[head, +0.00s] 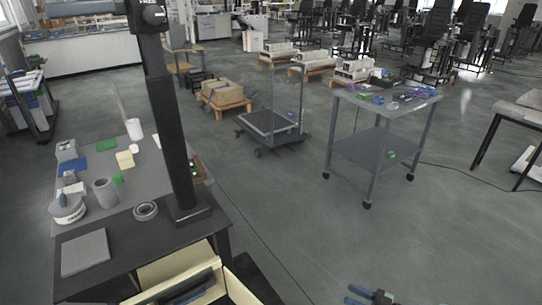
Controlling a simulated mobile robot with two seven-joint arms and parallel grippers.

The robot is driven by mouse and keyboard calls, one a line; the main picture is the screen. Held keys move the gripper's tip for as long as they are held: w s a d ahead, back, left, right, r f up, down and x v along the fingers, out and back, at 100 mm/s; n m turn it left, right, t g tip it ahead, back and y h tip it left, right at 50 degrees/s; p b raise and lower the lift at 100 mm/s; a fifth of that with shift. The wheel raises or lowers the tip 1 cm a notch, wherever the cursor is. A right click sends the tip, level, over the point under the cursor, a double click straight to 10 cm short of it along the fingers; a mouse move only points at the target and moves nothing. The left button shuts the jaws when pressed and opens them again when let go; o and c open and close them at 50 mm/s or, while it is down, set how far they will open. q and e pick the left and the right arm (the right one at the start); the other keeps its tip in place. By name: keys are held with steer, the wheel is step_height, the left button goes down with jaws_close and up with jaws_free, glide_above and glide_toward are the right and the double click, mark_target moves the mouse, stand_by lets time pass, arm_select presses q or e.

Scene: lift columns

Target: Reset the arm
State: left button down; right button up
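My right gripper (350,295) shows at the bottom edge of the head view, right of centre. Its two blue fingers point left with a gap between them, and nothing shows between them. It is over bare grey floor, away from the tables. The rest of my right arm is mostly cut off by the frame's edge. My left gripper cannot be made out in the view.
A dark workbench (120,240) with a black column (170,110) stands at left. A cream open box (180,268) with dark and blue contents is at the bottom. A grey cart (365,150) and a flat trolley (268,124) stand farther back. Middle floor is clear.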

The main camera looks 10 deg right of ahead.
steer(key=w+a+f+m+t+h+p, duration=0.1)
steer(key=w+a+f+m+h+p, duration=0.2)
steer(key=a+f+m+h+p, duration=0.35)
steer(key=s+a+f+m+g+h+p, duration=0.2)
steer(key=s+a+f+m+g+h, duration=0.3)
steer(key=s, duration=0.3)
arm_select(q)
step_height(320, 180, up, 13)
steer(key=s+d+g+p, duration=0.1)
steer(key=s+p, duration=0.1)
steer(key=p, duration=0.1)
steer(key=shift+s+d+f+g, duration=0.15)
steer(key=shift+s+d+g, duration=0.05)
steer(key=shift+g, duration=0.1)
arm_select(e)
steer(key=s+a+r+g, duration=0.1)
steer(key=s+a+g, duration=0.2)
steer(key=s, duration=0.4)
steer(key=s+a+r+m+g, duration=0.1)
steer(key=s+a+g, duration=0.2)
steer(key=s+a, duration=0.2)
steer(key=s+a+r+m+g+y, duration=0.1)
steer(key=s+a+r+g, duration=0.1)
steer(key=s, duration=0.8)
steer(key=shift+a+g, duration=0.6)
steer(key=shift+a, duration=0.35)
